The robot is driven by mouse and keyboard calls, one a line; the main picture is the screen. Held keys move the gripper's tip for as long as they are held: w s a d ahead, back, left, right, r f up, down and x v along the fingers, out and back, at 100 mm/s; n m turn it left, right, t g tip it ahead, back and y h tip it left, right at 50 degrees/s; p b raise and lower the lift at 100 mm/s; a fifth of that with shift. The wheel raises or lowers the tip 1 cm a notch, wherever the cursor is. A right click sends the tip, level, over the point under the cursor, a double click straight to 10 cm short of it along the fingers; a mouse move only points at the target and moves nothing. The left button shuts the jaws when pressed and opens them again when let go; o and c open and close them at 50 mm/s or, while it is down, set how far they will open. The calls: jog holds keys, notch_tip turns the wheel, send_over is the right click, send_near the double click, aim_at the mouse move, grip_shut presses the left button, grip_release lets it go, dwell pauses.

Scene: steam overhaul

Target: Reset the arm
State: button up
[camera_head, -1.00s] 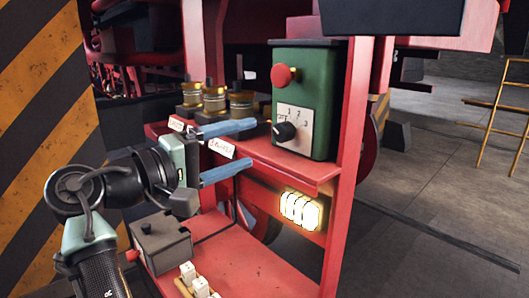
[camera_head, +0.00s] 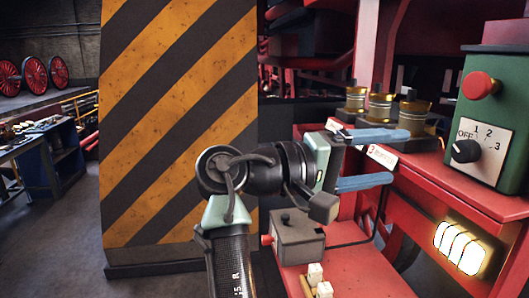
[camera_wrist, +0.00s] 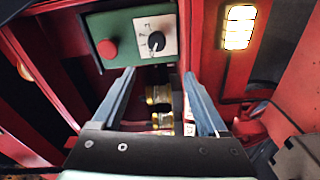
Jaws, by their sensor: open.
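My gripper (camera_head: 378,160) is open and empty, its two blue fingers apart in front of the red shelf. The green control box (camera_head: 497,117) stands on the shelf to the right, with a red button (camera_head: 478,85) and a black dial (camera_head: 466,151) on a plate marked OFF, 1, 2, 3. In the wrist view the gripper's fingers (camera_wrist: 160,84) spread below the green box (camera_wrist: 103,27), with brass-topped parts between them. My arm comes up from the bottom middle of the head view.
Several brass-topped cups (camera_head: 380,104) stand behind the gripper. A lit lamp (camera_head: 459,248) is under the shelf.

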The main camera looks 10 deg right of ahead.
jog(key=w+a+r+t+y+b, duration=0.1)
jog(key=w+a+t+y, duration=0.15)
jog(key=a+t, duration=0.35)
jog(key=w+a+r+t+y, duration=0.1)
jog(key=a+r+t+y, duration=0.2)
jog(key=t, duration=0.4)
jog(key=s+a+r+t+y, duration=0.5)
jog(key=s+a+t+y, duration=0.1)
jog(key=s, duration=0.2)
jog(key=s+a+r+t+y+b, duration=0.1)
jog(key=s+a+r+t+y, duration=0.4)
jog(key=s, duration=0.3)
jog(key=shift+s+a+n+t+y, duration=0.3)
jog(key=shift+s+a+t+y, duration=0.1)
jog(key=shift+a+y, duration=0.25)
